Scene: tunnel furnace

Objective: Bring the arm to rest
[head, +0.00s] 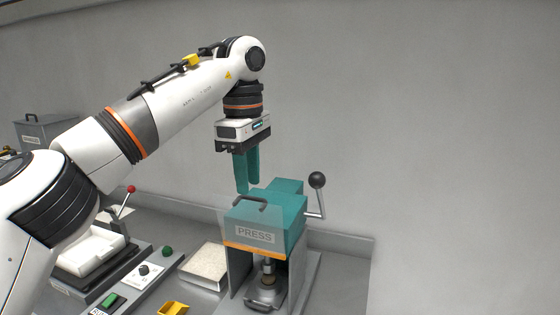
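My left arm comes in from the left and reaches over the bench. My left gripper (248,190) points down, with its teal fingers just above and behind the handle of the teal press (283,220). The fingers look close together, and I see nothing between them. Whether the fingertips touch the press top cannot be told from this angle. My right arm and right gripper are not in view.
The press has a side lever with a black knob (317,180). A pale block (206,265), a yellow scoop-like piece (173,308), a green knob (168,251) and a red-knobbed lever (131,189) stand left of it. A grey box (48,132) is at far left. The wall behind is bare.

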